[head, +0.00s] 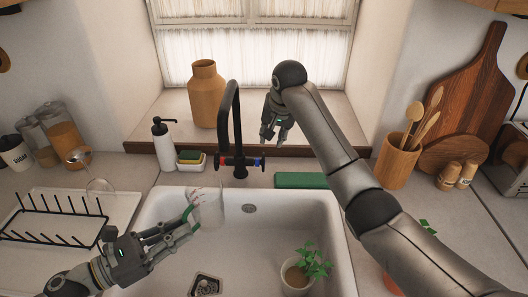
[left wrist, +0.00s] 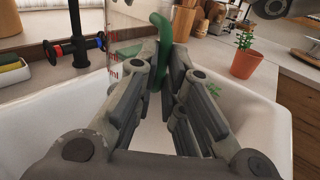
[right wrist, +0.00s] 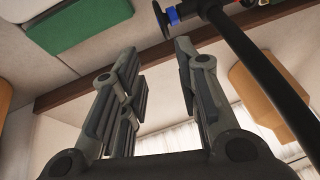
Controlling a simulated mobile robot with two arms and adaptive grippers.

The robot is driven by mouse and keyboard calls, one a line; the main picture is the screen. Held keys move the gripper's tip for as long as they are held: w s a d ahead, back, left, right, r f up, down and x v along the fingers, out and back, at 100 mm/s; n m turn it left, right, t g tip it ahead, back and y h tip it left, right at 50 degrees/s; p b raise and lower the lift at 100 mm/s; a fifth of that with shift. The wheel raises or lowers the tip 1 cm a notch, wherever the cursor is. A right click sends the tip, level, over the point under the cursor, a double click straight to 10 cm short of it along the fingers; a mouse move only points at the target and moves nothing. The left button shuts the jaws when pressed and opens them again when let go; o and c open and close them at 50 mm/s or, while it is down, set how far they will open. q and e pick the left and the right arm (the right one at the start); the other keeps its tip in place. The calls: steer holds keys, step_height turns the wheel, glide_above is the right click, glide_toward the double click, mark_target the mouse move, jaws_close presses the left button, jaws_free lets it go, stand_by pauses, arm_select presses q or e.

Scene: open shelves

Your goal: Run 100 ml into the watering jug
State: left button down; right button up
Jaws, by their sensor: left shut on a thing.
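The watering jug is clear, with red markings and a green handle. In the head view the jug (head: 212,207) is over the left back part of the sink, roughly below the spout in the picture. My left gripper (head: 194,220) is shut on its green handle (left wrist: 162,48). No water shows in it or running from the spout. The black tap (head: 231,120) has a red knob (head: 223,161) and a blue knob (head: 259,162). My right gripper (head: 273,138) is open and empty, above and behind the blue knob, apart from it. The blue knob (right wrist: 173,16) also shows in the right wrist view.
The white sink (head: 160,235) holds a potted plant (head: 296,275) at front right. A green block (head: 304,180) lies behind the sink. A soap bottle (head: 162,145) and sponges (head: 190,159) stand left of the tap. A dish rack (head: 50,240) is at left.

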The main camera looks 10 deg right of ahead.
steer(key=a, duration=0.1)
glide_toward(260, 162)
steer(key=w+f, duration=0.3)
steer(key=w+d+f, duration=0.1)
steer(key=f, duration=0.1)
steer(key=shift+w, duration=0.2)
steer(key=shift+c, duration=0.5)
jaws_close()
